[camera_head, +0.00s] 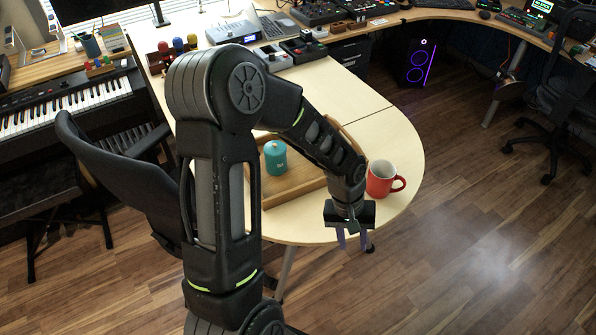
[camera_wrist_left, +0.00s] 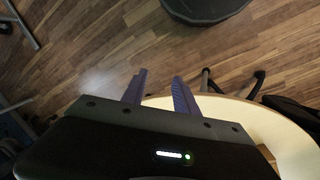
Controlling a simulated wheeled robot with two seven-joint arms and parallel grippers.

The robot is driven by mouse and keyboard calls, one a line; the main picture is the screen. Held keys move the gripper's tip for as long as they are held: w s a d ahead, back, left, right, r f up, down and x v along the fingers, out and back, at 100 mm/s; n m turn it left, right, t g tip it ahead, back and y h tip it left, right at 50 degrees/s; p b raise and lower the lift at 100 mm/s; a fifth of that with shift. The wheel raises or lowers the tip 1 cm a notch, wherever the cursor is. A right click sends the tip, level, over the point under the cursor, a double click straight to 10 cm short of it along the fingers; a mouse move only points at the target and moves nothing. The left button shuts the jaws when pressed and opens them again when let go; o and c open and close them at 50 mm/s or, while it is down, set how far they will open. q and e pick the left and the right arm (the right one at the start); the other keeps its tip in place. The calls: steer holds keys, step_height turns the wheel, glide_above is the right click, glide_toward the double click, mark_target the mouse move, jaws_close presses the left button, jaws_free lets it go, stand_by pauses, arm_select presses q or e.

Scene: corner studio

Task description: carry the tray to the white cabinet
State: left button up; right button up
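The wooden tray (camera_head: 293,181) lies on the rounded end of the pale desk in the head view, partly hidden behind my left arm. A teal lidded canister (camera_head: 275,158) stands in it. My left gripper (camera_head: 352,241) points down near the desk's rounded front edge, to the right of the tray and apart from it. Its two fingers are spread with nothing between them, as the left wrist view (camera_wrist_left: 158,92) also shows. My right gripper is not in view. I see no white cabinet.
A red mug (camera_head: 381,179) stands on the desk (camera_head: 405,150) right of the tray. A black office chair (camera_head: 125,180) is at the left, beside a keyboard piano (camera_head: 65,105). Electronics crowd the back of the desk. The wooden floor (camera_head: 470,230) at the right is open.

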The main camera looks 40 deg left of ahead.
arm_select(q)
steer(key=s+d+f+m+h, duration=0.1)
steer(key=s+d+f+m, duration=0.3)
steer(key=s+d+f, duration=0.9)
step_height(320, 180, down, 3)
steer(key=d, duration=0.2)
steer(key=shift+s+d+m+h, duration=0.3)
steer(key=shift+h, duration=0.1)
